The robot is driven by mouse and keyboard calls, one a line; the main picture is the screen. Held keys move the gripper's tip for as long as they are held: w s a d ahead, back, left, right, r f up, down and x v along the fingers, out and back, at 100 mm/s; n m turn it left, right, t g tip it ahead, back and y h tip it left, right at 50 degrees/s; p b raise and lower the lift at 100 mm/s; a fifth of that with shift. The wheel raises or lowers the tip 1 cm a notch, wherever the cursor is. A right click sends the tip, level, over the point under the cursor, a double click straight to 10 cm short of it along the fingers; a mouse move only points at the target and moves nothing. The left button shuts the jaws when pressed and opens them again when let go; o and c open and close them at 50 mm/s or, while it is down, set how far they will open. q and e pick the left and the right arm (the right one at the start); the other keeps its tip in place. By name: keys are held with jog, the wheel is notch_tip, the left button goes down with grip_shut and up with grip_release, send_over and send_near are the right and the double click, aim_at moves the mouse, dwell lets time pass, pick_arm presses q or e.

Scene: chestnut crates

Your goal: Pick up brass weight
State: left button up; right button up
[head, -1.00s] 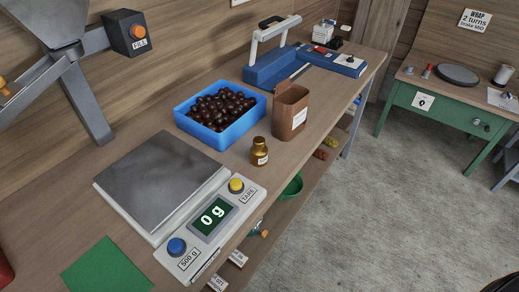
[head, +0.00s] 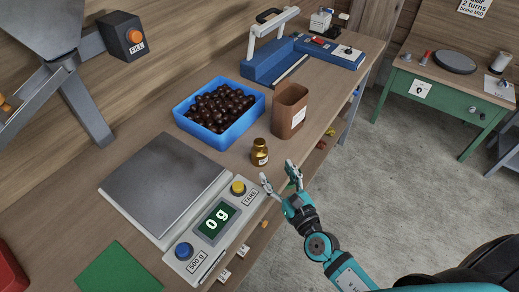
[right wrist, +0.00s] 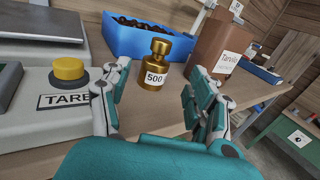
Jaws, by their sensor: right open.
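The brass weight (head: 260,153) stands upright on the wooden bench, between the scale and the brown paper bag. In the right wrist view the weight (right wrist: 154,68) shows a round knob and a white label reading 500. My right gripper (head: 279,182) is open and empty at the bench's front edge, just in front of the weight. In the right wrist view its two fingers (right wrist: 158,100) stand either side of the line to the weight, with the weight beyond them and apart from them. My left gripper is not in view.
A scale (head: 166,192) reading 0 g lies left of the weight. A blue crate (head: 219,139) of chestnuts stands behind, and an open brown bag (head: 289,110) to the right. A green mat (head: 119,269) lies at the front left. A sealer-like blue device (head: 275,66) stands farther back.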

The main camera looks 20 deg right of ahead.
aim_at(262, 148)
jog(key=w, duration=0.4)
jog(key=w+p, duration=0.1)
jog(key=w, duration=0.1)
jog(key=shift+w+a, duration=0.1)
jog(key=shift+a, duration=0.3)
jog(key=shift+w+a+r, duration=0.1)
jog(key=shift+w+r, duration=0.05)
jog(key=shift+w, duration=0.15)
jog(key=w, duration=0.1)
jog(key=w+p, duration=0.1)
jog(key=w, duration=0.1)
jog(key=shift+w+a+r+p, duration=0.25)
jog(key=shift+r+p, duration=0.05)
jog(key=shift+w+f, duration=0.15)
jog(key=shift+w, duration=0.4)
jog(key=shift+s, duration=0.1)
jog(key=shift+c, duration=0.8)
grip_shut()
